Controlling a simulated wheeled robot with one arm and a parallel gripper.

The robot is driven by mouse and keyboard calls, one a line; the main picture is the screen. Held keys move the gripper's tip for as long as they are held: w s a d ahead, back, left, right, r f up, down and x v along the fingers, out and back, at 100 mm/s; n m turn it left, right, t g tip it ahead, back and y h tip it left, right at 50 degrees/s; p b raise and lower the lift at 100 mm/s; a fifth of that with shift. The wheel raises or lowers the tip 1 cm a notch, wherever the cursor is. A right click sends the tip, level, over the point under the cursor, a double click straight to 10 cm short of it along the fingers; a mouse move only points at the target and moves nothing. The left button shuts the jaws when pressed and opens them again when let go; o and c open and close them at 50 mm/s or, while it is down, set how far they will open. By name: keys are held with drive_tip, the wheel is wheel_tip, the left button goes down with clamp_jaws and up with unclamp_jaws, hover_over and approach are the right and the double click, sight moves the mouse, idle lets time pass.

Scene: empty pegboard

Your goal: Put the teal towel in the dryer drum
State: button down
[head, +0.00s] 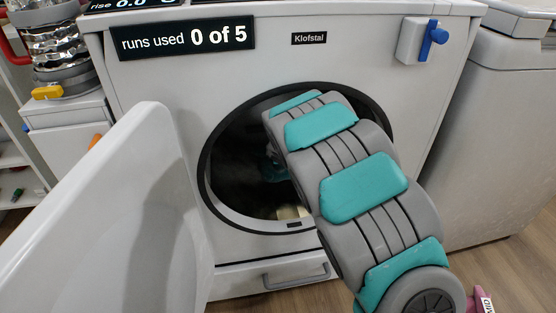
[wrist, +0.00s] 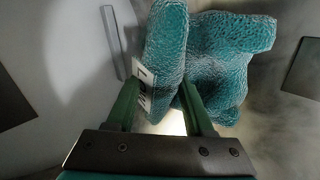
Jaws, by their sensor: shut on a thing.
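The dryer (head: 345,60) is white, with a round, dark-rimmed opening. My arm reaches through this opening, and its far end is inside the drum (head: 238,165). In the wrist view my gripper (wrist: 160,100) has two green fingers shut on the teal towel (wrist: 228,50). The towel is bunched and textured, and spreads beyond the fingertips to the right. A white tag with dark print (wrist: 144,88) shows at its left part. Grey drum wall surrounds it. In the head view the arm and shadow mostly hide the gripper and towel; a small teal patch shows in the opening.
A large white curved panel (head: 150,215) stands close at the left of the opening. A cream thing (head: 291,212) lies low in the opening. A drawer handle (head: 290,276) is below. A blue lever (head: 434,37) is at upper right. Another white appliance (head: 500,130) stands right.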

drive_tip(key=shift+w+d, duration=0.25)
drive_tip(key=shift+w, duration=0.05)
drive_tip(key=shift+f+b, duration=0.5)
drive_tip(key=shift+f, duration=1.25)
drive_tip(key=shift+f, duration=0.4)
drive_tip(key=shift+f+b, duration=0.25)
drive_tip(key=shift+b, duration=0.15)
drive_tip(key=shift+c, duration=1.4)
unclamp_jaws()
drive_tip(key=shift+r, duration=0.1)
